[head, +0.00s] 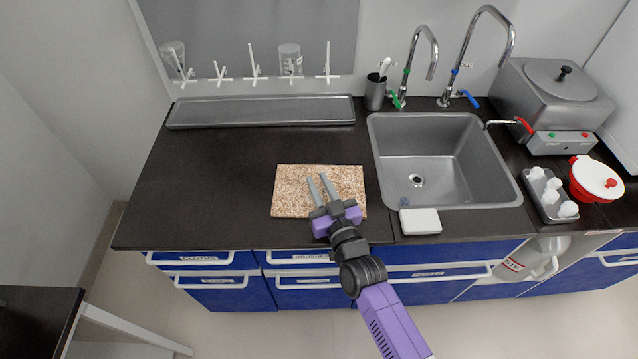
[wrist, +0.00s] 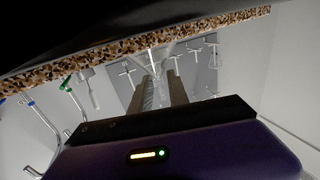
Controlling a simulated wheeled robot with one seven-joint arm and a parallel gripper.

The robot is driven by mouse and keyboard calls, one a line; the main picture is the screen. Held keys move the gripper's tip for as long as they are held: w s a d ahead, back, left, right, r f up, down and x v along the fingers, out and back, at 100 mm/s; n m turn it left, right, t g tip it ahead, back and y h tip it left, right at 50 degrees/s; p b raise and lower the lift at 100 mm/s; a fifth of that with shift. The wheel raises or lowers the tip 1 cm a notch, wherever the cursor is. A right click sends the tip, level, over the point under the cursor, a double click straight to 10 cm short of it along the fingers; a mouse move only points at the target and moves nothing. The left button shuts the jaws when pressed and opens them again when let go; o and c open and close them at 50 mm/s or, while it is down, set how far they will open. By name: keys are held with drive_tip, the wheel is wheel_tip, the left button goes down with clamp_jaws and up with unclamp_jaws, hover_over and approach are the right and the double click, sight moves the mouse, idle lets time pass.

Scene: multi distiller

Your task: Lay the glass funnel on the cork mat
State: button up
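The cork mat (head: 290,205) is a speckled tan rectangle lying flat on the dark counter, left of the sink. Its edge also shows as a speckled strip in the wrist view (wrist: 100,58). My gripper (head: 318,178) reaches over the mat from the front, two grey fingers slightly apart. In the wrist view my gripper (wrist: 161,76) has clear glass showing between and beyond its fingers. No funnel stands out on the mat in the head view.
A peg rack on the wall bears a glass vessel at left (head: 173,55) and another clear vessel (head: 290,57). A long metal tray (head: 262,111) lies behind the mat. The steel sink (head: 445,170) and a white box (head: 420,221) are at right. The counter left of the mat is clear.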

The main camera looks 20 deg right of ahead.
idle(0.3)
drive_tip(key=shift+r, duration=0.25)
drive_tip(key=s+b, duration=0.3)
drive_tip(key=s, duration=0.9)
drive_tip(key=shift+d+f, duration=0.1)
drive_tip(key=shift+d, duration=0.05)
drive_tip(key=shift+s+f, duration=0.1)
drive_tip(key=shift+s, duration=0.05)
drive_tip(key=s+d+g, duration=0.1)
drive_tip(key=s, duration=1.5)
drive_tip(key=s+r, duration=0.2)
drive_tip(key=s, duration=0.3)
drive_tip(key=s+d+r+g, duration=0.1)
drive_tip(key=s+r, duration=0.2)
drive_tip(key=s, duration=0.2)
drive_tip(key=s+r+g, duration=0.1)
drive_tip(key=s+r, duration=0.2)
drive_tip(key=s, duration=0.2)
drive_tip(key=shift+d, duration=0.3)
